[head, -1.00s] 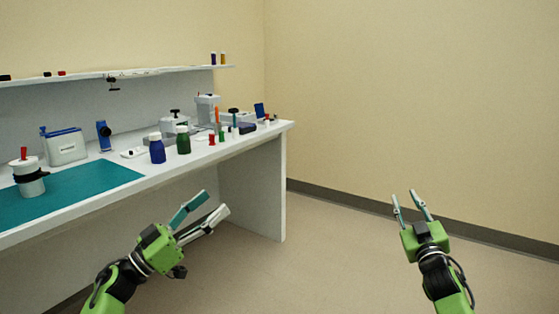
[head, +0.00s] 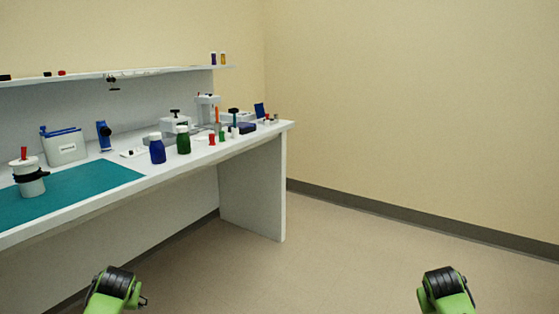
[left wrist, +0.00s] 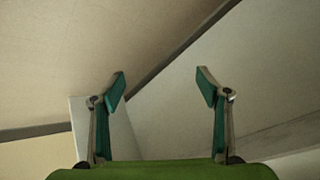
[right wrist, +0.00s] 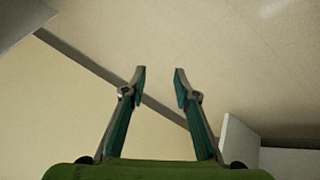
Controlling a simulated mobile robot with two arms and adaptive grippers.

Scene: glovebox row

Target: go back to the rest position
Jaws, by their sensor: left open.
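My left gripper (left wrist: 160,82) shows in the left wrist view with its two fingers apart and nothing between them. My right gripper (right wrist: 160,78) shows in the right wrist view, its fingers apart by a narrower gap and also empty. In the head view neither gripper's fingers show; only green and black parts of my two arms show at the bottom edge, left and right. Both arms are clear of the workbench (head: 252,190).
A shelf (head: 150,73) runs above. Open floor (head: 330,260) lies between my arms.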

